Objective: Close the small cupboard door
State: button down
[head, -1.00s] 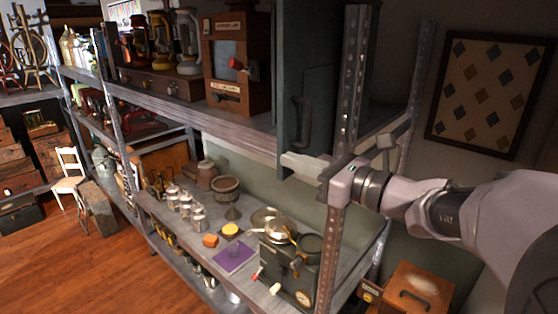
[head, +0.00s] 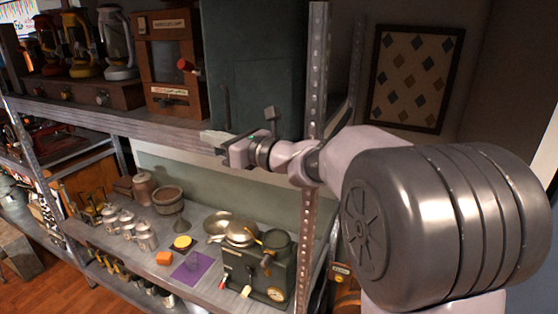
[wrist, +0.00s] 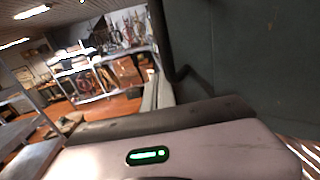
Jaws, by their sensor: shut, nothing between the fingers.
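The small cupboard is a dark green-grey metal box on the upper shelf, and its broad door panel (head: 262,70) faces me in the head view. Its dark handle (head: 226,106) is near the panel's left side. I cannot tell how far the door stands from its frame. My gripper (head: 212,138) is shut and empty, low in front of the panel and just below the handle. Whether it touches the door is unclear. In the wrist view the green panel (wrist: 250,65) fills the upper right, with the handle (wrist: 178,72) close beyond my gripper's body.
A metal shelf post (head: 316,70) stands right of the cupboard, close to my arm. A wooden box with a red knob (head: 168,65) stands to its left. The lower shelf holds pans (head: 240,232), a dark machine (head: 255,270) and several canisters. A patterned board (head: 415,80) hangs behind.

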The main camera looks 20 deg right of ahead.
jog(key=shift+w+d+m+t+h, duration=0.65)
jog(key=shift+w+h, duration=0.4)
jog(key=shift+w, duration=1.9)
jog(key=shift+w+d+m+t+h, duration=0.5)
jog(key=shift+w+d+m+h, duration=0.5)
jog(key=shift+w, duration=1.9)
jog(key=shift+w+d+m+t+h, duration=0.6)
jog(key=shift+w+h, duration=0.55)
jog(key=shift+w, duration=1.8)
